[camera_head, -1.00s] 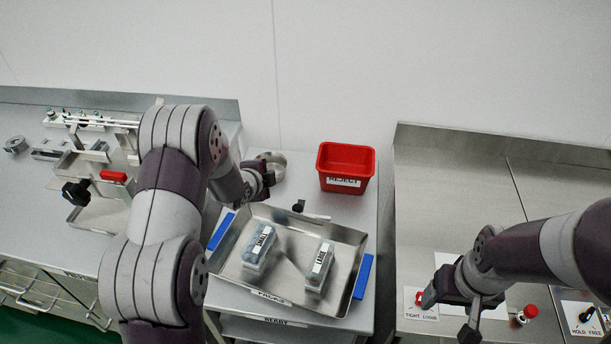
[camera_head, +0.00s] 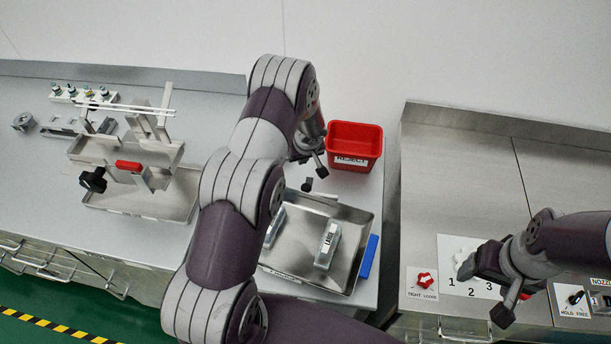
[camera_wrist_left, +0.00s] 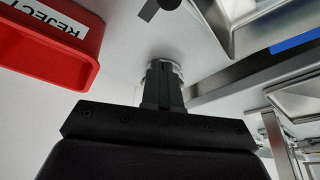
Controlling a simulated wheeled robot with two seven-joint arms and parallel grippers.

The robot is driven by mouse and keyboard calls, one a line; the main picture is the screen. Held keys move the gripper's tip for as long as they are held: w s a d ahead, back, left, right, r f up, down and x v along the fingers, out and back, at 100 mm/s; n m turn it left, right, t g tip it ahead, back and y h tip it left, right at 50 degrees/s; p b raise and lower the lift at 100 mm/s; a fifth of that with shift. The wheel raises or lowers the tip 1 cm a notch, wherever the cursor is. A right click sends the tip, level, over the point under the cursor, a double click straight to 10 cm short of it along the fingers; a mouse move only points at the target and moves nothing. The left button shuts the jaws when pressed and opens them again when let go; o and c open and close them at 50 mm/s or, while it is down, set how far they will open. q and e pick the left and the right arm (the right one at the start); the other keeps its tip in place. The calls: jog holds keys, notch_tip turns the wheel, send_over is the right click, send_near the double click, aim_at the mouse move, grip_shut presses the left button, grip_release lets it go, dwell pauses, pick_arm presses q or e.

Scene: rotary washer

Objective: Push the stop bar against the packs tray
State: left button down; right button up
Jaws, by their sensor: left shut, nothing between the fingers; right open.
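The packs tray (camera_head: 368,219) is a shallow metal tray with blue handles, holding two labelled packs; my left arm hides its left part. The stop bar (camera_head: 326,195) appears to be the thin bar with a black knob along the tray's back edge. In the left wrist view the knob (camera_wrist_left: 149,9) is at the top, near the tray (camera_wrist_left: 229,45). My left gripper (camera_head: 320,172) is shut and empty, just behind the knob and beside the reject bin; its fingers show in the wrist view (camera_wrist_left: 163,75). My right gripper (camera_head: 488,288) is open over the right counter.
The red reject bin (camera_head: 352,158) stands close behind the tray. The left bench holds a metal fixture (camera_head: 125,160) with a red handle and black knob. The right counter has a red knob (camera_head: 425,281) and a numbered panel (camera_head: 450,252).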

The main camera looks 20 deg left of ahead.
aim_at(305, 184)
pick_arm(q)
jog(key=x, duration=0.8)
jog(key=shift+p, duration=0.3)
jog(key=shift+s+d, duration=0.85)
jog(key=shift+s, duration=0.1)
jog(key=shift+s+d, duration=0.5)
jog(key=shift+s, duration=0.05)
jog(key=shift+f, duration=0.1)
jog(key=shift+s+d+f, duration=0.15)
jog(key=shift+s+d, duration=0.05)
jog(key=shift+s, duration=0.2)
jog(key=shift+d, duration=0.1)
